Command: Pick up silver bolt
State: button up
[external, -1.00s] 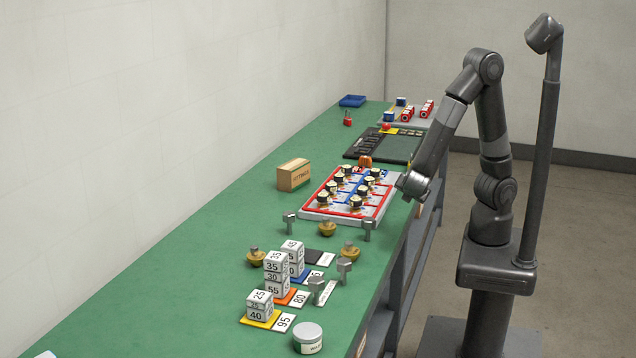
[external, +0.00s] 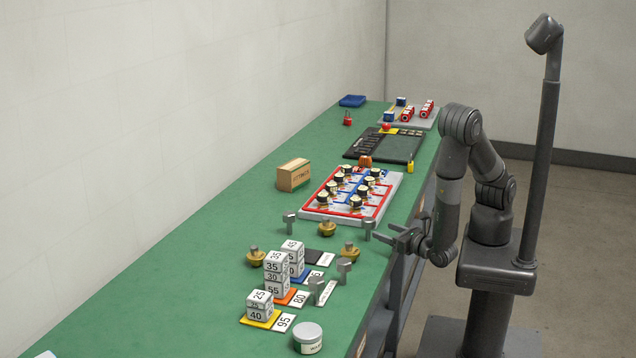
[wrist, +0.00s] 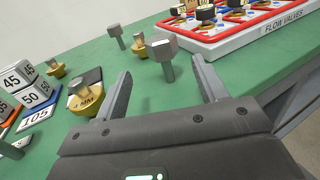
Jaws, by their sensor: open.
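Several silver bolts stand head up on the green bench. The nearest silver bolt (external: 367,227) is at the bench's right edge, just left of my gripper (external: 385,233). In the wrist view this bolt (wrist: 163,56) has a blocky grey head on a thin shank and stands ahead, between the lines of my two fingers. My gripper (wrist: 161,72) is open and empty, low and roughly level. Other silver bolts stand at the back left (external: 289,221) and toward the front (external: 344,268) and (external: 316,289); the back one also shows in the wrist view (wrist: 116,33).
Brass knobs (external: 327,228) and (external: 349,250) stand near the bolt. The flow valves board (external: 381,207) lies just behind it. Numbered cubes (external: 276,262) are stacked toward the front. A round tin (external: 308,338) stands at the front edge.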

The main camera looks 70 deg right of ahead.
aim_at(374, 224)
jog(key=x, duration=0.8)
jog(key=shift+d+r, duration=0.1)
jog(key=shift+d, duration=0.05)
jog(key=c, duration=1.1)
jog(key=shift+r, duration=0.15)
jog(key=shift+c, duration=0.2)
